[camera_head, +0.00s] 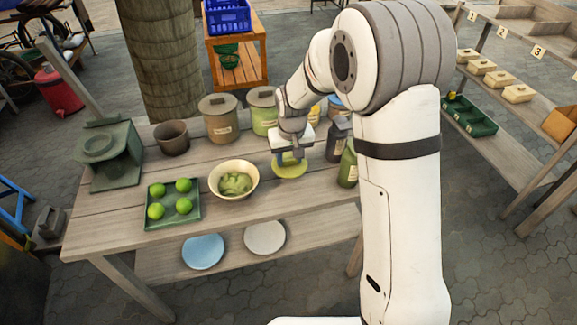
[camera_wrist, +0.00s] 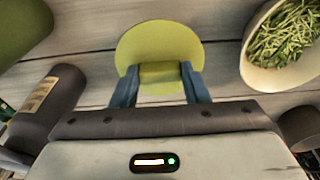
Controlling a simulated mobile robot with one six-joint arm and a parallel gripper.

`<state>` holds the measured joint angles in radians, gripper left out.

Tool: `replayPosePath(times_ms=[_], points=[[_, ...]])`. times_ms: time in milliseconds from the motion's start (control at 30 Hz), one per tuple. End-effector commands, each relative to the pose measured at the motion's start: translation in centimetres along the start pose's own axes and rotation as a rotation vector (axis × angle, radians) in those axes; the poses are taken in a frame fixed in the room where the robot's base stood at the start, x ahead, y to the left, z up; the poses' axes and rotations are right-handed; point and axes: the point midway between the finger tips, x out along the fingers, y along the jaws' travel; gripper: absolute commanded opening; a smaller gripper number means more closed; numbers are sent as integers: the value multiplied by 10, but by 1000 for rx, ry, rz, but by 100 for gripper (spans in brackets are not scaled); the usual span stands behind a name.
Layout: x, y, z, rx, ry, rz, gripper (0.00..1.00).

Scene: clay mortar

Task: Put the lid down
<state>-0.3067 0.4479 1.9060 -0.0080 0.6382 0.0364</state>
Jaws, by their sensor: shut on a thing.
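A round yellow-green lid (camera_head: 289,170) is at the right part of the wooden table, to the right of the cream bowl. It also shows in the wrist view (camera_wrist: 158,42), with a block-shaped knob on top. My gripper (camera_head: 289,157) is above the lid, and its two blue-grey fingers (camera_wrist: 160,80) are shut on the knob. The lid looks level and close to the tabletop. I cannot tell whether it touches the wood.
A cream bowl of greens (camera_head: 234,180) and a green tray with limes (camera_head: 173,204) stand to the left. Lidded canisters (camera_head: 219,120) stand behind. Dark bottles (camera_head: 338,139) and a green bottle (camera_head: 348,165) are close on the right. The table's front edge (camera_head: 225,223) is clear.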

Motion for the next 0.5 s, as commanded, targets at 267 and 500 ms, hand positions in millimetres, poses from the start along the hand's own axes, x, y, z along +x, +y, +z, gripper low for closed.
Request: replayPosePath(times_ms=[267, 500], points=[[34, 0, 6, -1, -2, 0, 19], [36, -1, 5, -1, 1, 0, 19]])
